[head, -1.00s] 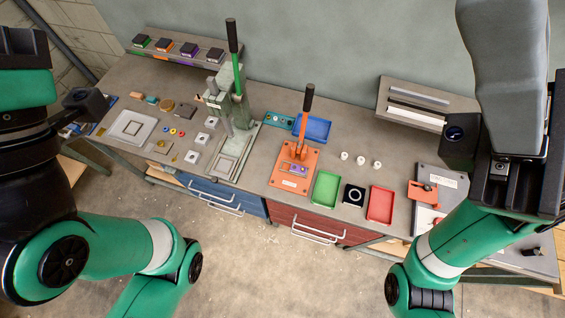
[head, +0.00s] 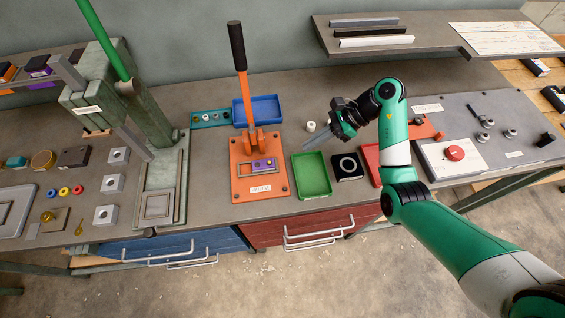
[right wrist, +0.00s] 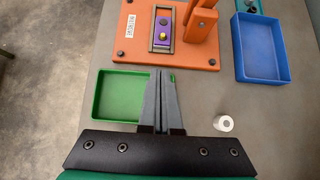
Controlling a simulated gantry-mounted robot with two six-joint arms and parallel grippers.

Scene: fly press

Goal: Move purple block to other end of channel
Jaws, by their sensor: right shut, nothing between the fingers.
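The purple block (head: 264,164) lies in the metal-edged channel (head: 243,169) on the orange press base (head: 241,188). It sits toward the right end of the channel in the head view. In the right wrist view the purple block (right wrist: 163,33) carries a brass-coloured round piece, and the channel (right wrist: 158,48) runs up and down the picture. My right gripper (head: 306,147) is shut and empty, to the right of the press, above the bench near the green tray. Its fingers (right wrist: 159,76) point toward the press base in the wrist view. My left gripper is not in view.
The press's orange lever (head: 241,75) stands upright behind the channel. A white cylinder (right wrist: 223,124) stands beside my right gripper. A green press (head: 118,95) stands left.

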